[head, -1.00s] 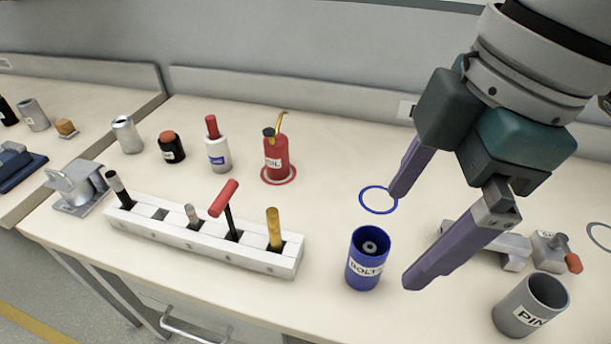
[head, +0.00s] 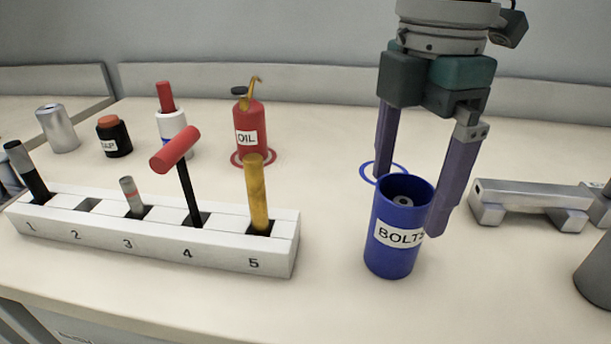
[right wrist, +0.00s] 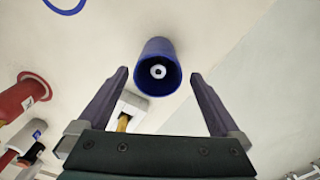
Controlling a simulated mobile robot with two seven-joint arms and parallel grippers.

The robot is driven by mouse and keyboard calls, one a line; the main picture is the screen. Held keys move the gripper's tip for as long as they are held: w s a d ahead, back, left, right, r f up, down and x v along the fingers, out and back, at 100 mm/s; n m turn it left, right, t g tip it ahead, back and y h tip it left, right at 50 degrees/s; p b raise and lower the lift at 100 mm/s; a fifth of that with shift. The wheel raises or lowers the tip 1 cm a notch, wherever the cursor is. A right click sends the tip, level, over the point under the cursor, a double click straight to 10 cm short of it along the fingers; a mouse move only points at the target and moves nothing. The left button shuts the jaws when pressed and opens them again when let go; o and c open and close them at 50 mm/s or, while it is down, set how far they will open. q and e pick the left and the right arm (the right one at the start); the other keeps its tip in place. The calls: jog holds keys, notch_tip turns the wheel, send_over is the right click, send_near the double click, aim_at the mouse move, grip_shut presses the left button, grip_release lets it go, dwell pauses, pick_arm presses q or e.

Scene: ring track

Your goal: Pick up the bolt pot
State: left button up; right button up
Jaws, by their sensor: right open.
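The bolt pot (head: 392,255) is a blue open cup with a white BOLTS label, standing upright on the bench. A grey bolt or nut shows inside it. My right gripper (head: 408,205) points down with its purple fingers apart, around or just behind the pot's upper part in the head view. In the right wrist view the pot (right wrist: 157,68) lies ahead, between the lines of the two open fingers (right wrist: 157,85), with nothing held. A blue ring mark (head: 382,169) is on the bench behind the pot. My left gripper is out of view.
A white numbered rack (head: 150,235) with several tools stands left of the pot. A red oil can (head: 250,135) stands on a red ring behind it. A grey metal fixture (head: 525,203) lies to the right, and a grey pot (head: 597,268) is at the right edge.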

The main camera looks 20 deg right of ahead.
aim_at(403, 201)
notch_tip(403, 201, down, 5)
jog(key=shift+d+f+b, duration=0.1)
jog(key=shift+b, duration=0.6)
jog(key=shift+w, duration=0.1)
jog(key=c, duration=1.3)
jog(key=shift+c, duration=0.3)
jog(key=shift+r, duration=0.2)
